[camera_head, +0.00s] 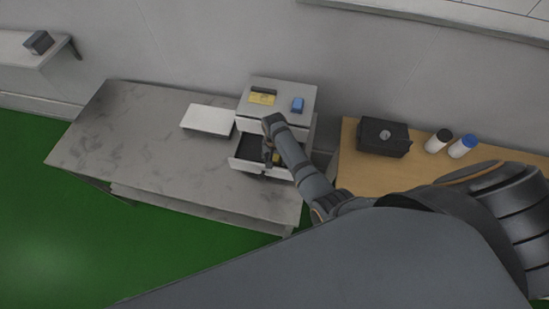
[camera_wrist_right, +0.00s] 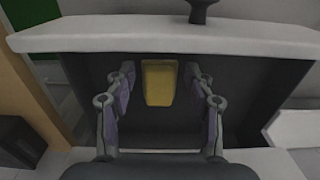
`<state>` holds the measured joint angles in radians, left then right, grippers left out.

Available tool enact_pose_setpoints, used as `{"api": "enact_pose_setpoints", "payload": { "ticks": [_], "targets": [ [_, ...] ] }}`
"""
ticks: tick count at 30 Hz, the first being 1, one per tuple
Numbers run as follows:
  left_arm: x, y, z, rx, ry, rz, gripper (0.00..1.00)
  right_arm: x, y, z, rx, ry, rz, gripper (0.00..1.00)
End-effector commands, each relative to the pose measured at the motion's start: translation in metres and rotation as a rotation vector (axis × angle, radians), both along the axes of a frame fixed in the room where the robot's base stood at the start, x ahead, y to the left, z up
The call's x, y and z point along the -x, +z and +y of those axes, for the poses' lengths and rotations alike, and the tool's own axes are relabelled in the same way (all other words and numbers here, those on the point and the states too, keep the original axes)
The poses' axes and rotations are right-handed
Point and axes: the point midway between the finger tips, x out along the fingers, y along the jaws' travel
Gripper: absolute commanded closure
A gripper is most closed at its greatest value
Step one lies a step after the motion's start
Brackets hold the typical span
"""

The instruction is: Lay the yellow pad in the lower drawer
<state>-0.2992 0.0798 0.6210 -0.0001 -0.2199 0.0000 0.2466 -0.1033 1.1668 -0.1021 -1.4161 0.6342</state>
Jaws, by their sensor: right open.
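The drawer cabinet (camera_head: 248,117) stands on the grey table with its lower drawer (camera_head: 245,164) pulled out. The yellow pad (camera_wrist_right: 159,84) lies on the dark floor of the open drawer, near its white front wall (camera_wrist_right: 160,36). A small part of the pad (camera_head: 276,157) shows beside my gripper in the head view. My right gripper (camera_head: 268,156) reaches down at the drawer. In the right wrist view its fingers (camera_wrist_right: 160,78) are spread, one on each side of the pad, with gaps to it. My left gripper is not in view.
A yellow item (camera_head: 262,99), a dark item (camera_head: 264,91) and a blue item (camera_head: 297,104) lie on the cabinet top. A white flat box (camera_head: 207,120) is to its left. A black box (camera_head: 383,138) and two bottles (camera_head: 438,141) stand on the wooden table.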

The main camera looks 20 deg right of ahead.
Motion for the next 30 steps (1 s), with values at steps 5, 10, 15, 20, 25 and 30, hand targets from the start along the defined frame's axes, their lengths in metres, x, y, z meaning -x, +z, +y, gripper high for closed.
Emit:
{"api": "enact_pose_setpoints", "payload": {
  "ticks": [5,10,15,20,25,30],
  "targets": [
    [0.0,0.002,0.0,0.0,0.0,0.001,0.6,-0.001,0.011,0.0,-0.001,0.0,-0.003,0.46],
    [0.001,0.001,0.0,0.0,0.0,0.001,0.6,-0.002,0.049,0.001,-0.001,0.0,-0.007,0.46],
    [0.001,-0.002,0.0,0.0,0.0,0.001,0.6,-0.001,0.089,0.0,0.0,-0.001,-0.005,0.46],
    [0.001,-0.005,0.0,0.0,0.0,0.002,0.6,-0.001,0.114,0.001,-0.001,0.001,-0.003,0.46],
    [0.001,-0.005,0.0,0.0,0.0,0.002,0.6,-0.001,0.123,0.0,0.0,0.001,-0.001,0.46],
    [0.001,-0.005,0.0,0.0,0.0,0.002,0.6,0.0,0.123,0.0,0.0,0.001,0.0,0.46]
  ]
}}
